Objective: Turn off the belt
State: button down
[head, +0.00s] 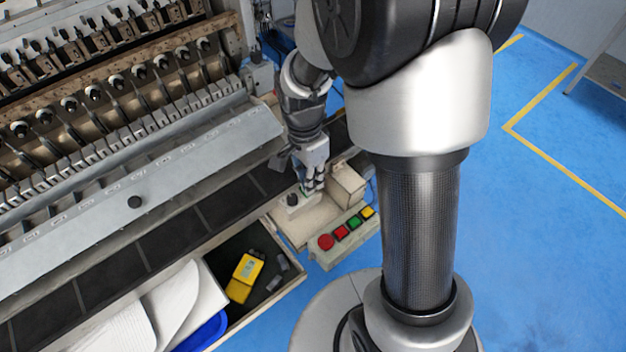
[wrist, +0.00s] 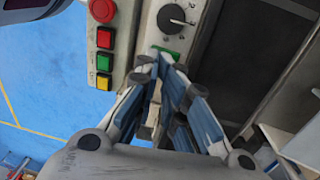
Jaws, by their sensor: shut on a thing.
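The belt (head: 170,238) is a dark strip along the front of the coil winder (head: 100,130). My gripper (head: 316,187) points down over a pale control box at the belt's right end. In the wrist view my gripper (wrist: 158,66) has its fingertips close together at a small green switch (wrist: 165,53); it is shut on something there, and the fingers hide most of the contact. A black rotary knob (wrist: 178,19) with a scale sits just beyond the fingertips; in the head view the knob (head: 292,199) is left of my gripper.
A strip of red, green and yellow buttons (head: 347,231) lies beside the box; the button strip (wrist: 103,45) is left of the fingers in the wrist view. An open drawer (head: 295,283) holds a yellow device (head: 244,277). Blue floor is clear at right.

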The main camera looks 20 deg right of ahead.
jog(key=shift+w+a, duration=0.1)
jog(key=shift+w, duration=0.15)
jog(key=shift+w+r, duration=0.25)
jog(key=shift+r, duration=0.25)
notch_tip(320, 180, up, 7)
jog(key=shift+s+r, duration=0.1)
jog(key=shift+s, duration=0.05)
jog(key=s+r+n+t, duration=0.5)
jog(key=s+r+n, duration=0.6)
jog(key=s+n, duration=0.3)
jog(key=shift+s+a+t, duration=0.3)
jog(key=shift+s, duration=0.65)
jog(key=shift+r, duration=0.1)
